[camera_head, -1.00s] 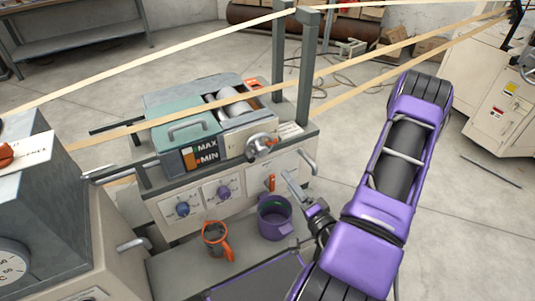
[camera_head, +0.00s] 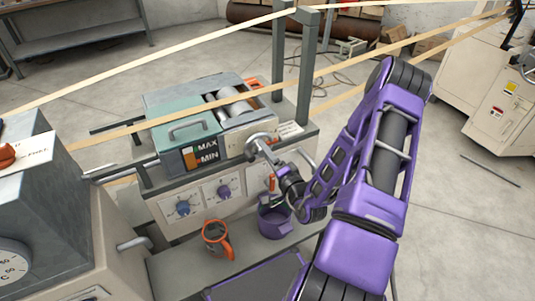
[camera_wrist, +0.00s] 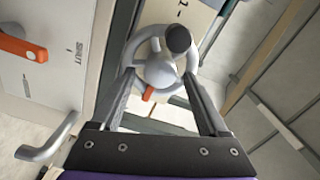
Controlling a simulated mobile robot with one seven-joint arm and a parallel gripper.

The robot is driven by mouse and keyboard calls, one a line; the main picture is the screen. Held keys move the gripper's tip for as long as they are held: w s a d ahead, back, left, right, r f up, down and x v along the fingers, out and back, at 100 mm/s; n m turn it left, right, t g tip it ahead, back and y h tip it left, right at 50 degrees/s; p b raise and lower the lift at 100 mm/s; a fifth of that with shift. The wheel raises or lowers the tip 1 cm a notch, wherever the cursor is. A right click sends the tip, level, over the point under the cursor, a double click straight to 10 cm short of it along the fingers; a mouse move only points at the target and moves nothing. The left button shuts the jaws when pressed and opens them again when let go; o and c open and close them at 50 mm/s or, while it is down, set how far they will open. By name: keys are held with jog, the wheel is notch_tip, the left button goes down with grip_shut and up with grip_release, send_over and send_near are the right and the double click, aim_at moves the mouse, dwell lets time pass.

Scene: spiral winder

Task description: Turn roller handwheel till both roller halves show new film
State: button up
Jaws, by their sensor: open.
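The grey handwheel (camera_head: 256,143) sits on the front right of the coating unit, partly hidden by my gripper (camera_head: 264,152). In the wrist view the handwheel (camera_wrist: 143,40) has a dark round knob, a pale hub and an orange mark below the hub. My gripper (camera_wrist: 160,80) is open, with one finger at each side of the hub; I cannot tell whether either touches it. The roller (camera_head: 222,97) shows pale in the opening behind the green cover, partly crossed by a strip; its film state is too small to tell.
An orange lever (camera_wrist: 22,44) marked SHUT and a bent grey handle (camera_wrist: 45,140) are left of my gripper. A purple pot (camera_head: 273,222) and a dark orange-rimmed mug (camera_head: 216,238) stand on the shelf below. Tan strips (camera_head: 130,130) cross above the unit.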

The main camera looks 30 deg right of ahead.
grip_shut()
